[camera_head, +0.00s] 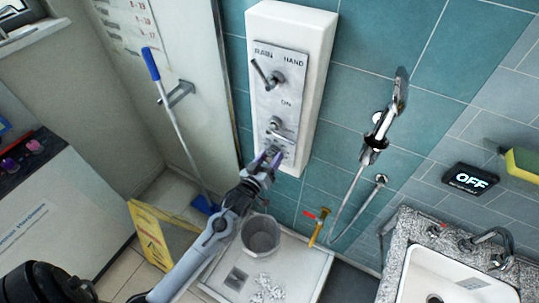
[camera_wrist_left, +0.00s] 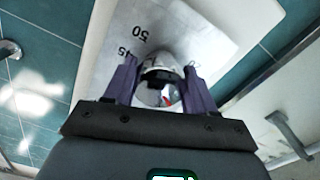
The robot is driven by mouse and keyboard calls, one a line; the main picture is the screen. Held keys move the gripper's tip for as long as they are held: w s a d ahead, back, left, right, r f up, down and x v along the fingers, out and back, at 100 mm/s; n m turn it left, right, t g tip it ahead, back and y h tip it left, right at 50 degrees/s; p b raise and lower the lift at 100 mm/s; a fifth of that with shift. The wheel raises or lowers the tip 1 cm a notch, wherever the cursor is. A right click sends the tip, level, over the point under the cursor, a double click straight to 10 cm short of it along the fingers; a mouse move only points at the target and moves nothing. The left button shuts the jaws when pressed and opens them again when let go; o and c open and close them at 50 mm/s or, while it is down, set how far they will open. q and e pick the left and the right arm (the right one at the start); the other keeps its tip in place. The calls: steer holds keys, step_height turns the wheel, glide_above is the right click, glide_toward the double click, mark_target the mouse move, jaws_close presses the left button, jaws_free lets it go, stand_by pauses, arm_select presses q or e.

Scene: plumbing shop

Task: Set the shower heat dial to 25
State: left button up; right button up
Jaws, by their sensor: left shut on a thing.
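The shower panel is a grey metal plate (camera_head: 283,88) on a white wall box (camera_head: 313,60), with the words RAIN, HAND and ON. The heat dial is a round chrome knob (camera_wrist_left: 162,78) at the plate's lower end. The numbers 50 and 45 show on the plate beside it in the left wrist view; another number at the right is partly hidden. My left gripper (camera_head: 268,160) has its purple fingers on both sides of the knob, shut on it. The dial's pointer setting cannot be read. My right gripper is not in view.
A selector lever (camera_head: 267,77) and a smaller knob (camera_head: 275,124) sit above on the plate. A hand shower (camera_head: 377,135) hangs to the right. A display (camera_head: 470,179) reads OFF. A grey bucket (camera_head: 261,236) stands in the shower tray (camera_head: 305,268) below; a squeegee pole (camera_head: 177,120) leans left.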

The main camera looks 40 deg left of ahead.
arm_select(q)
steer(key=shift+n+p, duration=0.9)
steer(key=shift+n, duration=0.7)
steer(key=o, duration=1)
steer(key=shift+s+d, duration=0.1)
steer(key=s+d, duration=0.2)
steer(key=s, duration=0.8)
steer(key=shift+s, duration=0.2)
steer(key=shift+f, duration=0.1)
